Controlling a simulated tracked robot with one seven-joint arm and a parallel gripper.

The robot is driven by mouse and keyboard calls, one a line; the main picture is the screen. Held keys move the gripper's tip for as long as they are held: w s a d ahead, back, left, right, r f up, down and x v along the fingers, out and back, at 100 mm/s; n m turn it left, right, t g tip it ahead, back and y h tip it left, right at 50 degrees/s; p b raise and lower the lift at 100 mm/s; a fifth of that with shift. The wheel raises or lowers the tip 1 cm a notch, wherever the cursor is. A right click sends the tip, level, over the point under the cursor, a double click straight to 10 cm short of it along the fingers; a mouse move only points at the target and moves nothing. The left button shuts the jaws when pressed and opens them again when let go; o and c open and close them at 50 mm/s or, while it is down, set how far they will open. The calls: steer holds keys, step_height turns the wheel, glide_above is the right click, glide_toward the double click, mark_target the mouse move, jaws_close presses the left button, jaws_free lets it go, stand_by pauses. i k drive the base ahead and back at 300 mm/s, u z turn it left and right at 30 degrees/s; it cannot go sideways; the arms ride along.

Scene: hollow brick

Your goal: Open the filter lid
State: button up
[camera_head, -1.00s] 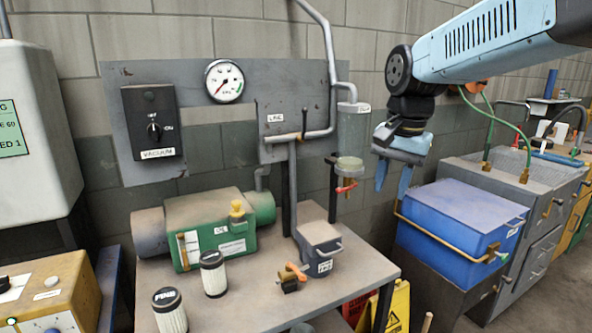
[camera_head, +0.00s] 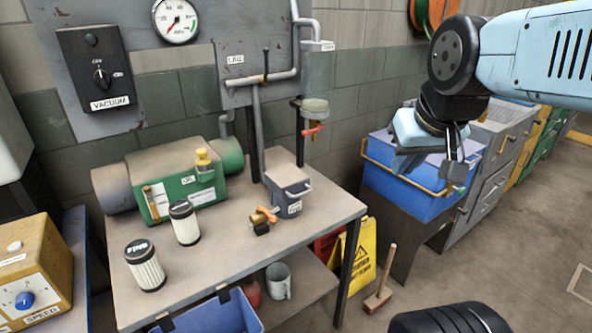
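A small grey box (camera_head: 287,190) with a lid, a side handle and a white label stands on the bench, right of the green pump; it looks like the filter housing, but its label is too small to read. Its lid (camera_head: 288,176) looks shut. My gripper (camera_head: 430,168) is right of the box, in front of the blue bin, well apart from the lid. Its fingers look spread and empty, though they partly blend with the bin behind.
On the bench (camera_head: 225,245) are a green pump (camera_head: 178,182), two filter cartridges (camera_head: 145,266) (camera_head: 184,223) and an orange-handled valve (camera_head: 263,220). A pipe and glass bowl (camera_head: 314,108) hang behind the box. A blue bin (camera_head: 415,185) and yellow sign (camera_head: 360,258) stand right.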

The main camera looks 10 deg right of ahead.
mark_target(286, 181)
steer(key=z, duration=0.75)
steer(key=k, duration=1.5)
steer(key=u, duration=1.05)
steer(key=i, duration=1)
steer(key=z, duration=0.05)
